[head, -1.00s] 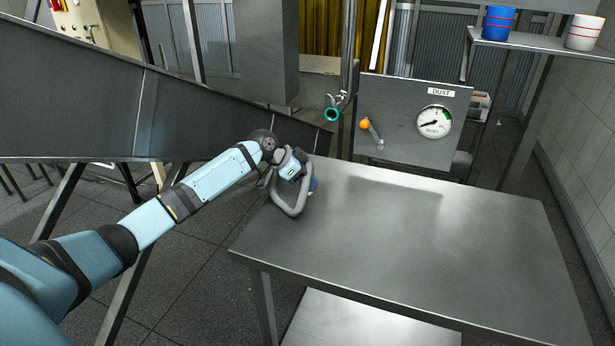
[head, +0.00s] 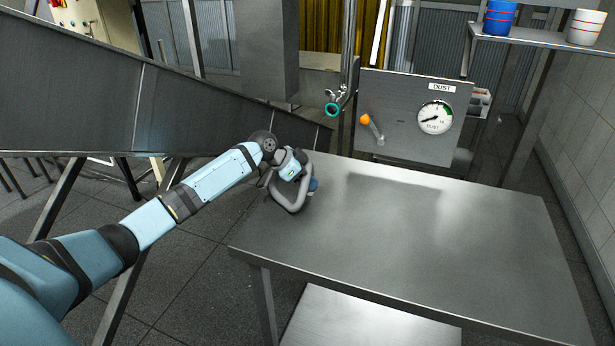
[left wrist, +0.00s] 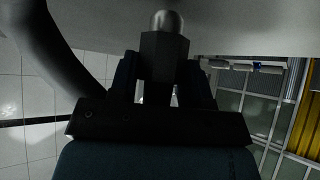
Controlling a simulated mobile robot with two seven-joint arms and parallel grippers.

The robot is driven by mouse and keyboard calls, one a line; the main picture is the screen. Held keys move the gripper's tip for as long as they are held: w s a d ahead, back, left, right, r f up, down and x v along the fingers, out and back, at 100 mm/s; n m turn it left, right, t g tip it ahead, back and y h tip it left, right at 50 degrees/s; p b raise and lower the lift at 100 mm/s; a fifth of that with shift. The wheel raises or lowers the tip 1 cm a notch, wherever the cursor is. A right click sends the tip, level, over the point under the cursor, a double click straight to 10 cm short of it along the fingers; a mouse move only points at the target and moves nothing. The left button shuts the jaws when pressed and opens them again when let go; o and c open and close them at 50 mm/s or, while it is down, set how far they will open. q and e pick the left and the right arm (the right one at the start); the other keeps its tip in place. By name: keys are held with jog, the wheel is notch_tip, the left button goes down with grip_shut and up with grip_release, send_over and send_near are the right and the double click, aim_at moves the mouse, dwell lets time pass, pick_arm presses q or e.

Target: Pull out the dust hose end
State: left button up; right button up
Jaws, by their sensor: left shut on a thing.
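My left gripper (head: 305,179) is at the far left corner of the steel table, close over its top. In the left wrist view its fingers (left wrist: 160,80) are shut on the hose end, a dark six-sided piece (left wrist: 164,57) with a rounded metal tip (left wrist: 167,21). A thick grey tube, which looks like the hose (head: 287,200), bends in a loop beside the gripper; it also curves down the left of the left wrist view (left wrist: 58,62). The arm and gripper hide the hose end in the head view. My right gripper is not in view.
The steel table (head: 420,250) is bare. Behind it stand a DUST panel (head: 400,90) with a gauge (head: 434,118) and an orange-knobbed lever (head: 370,127), and a teal ring fitting (head: 332,109) on a pipe. A sloping metal chute (head: 200,110) lies left. Cups stand on a shelf (head: 530,37).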

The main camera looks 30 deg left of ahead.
pick_arm(q)
jog(key=shift+f, duration=0.5)
jog(key=o, duration=1.2)
jog(key=v, duration=1.2)
jog(key=shift+d, duration=0.1)
